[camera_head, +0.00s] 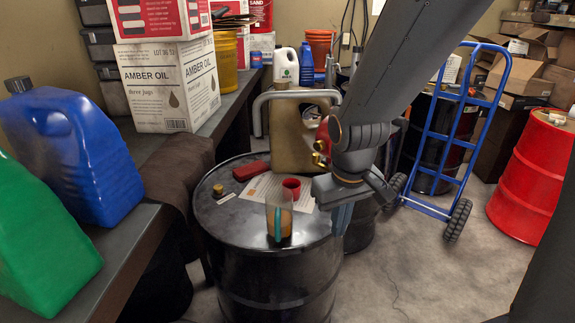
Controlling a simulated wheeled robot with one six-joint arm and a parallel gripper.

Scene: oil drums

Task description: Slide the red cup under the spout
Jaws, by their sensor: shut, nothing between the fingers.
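The red cup (291,186) stands upright on a printed paper sheet (262,190) on top of a black drum (235,222). Behind it is a tan jug (294,130). A brass tap with a red part, the spout (320,152), shows at the jug's right side, partly covered by my arm. The cup is in front of the jug, left of and lower than the spout. My gripper (342,218) is shut and empty, pointing down at the drum's right edge, to the right of the cup. I cannot tell if its fingertips touch the drum top.
A clear glass (279,212) with amber liquid and a teal stick stands in front of the cup. A dark red block (251,170) and a small brass cap (218,190) lie to the left. A blue hand truck (450,130) and a red drum (535,175) stand right.

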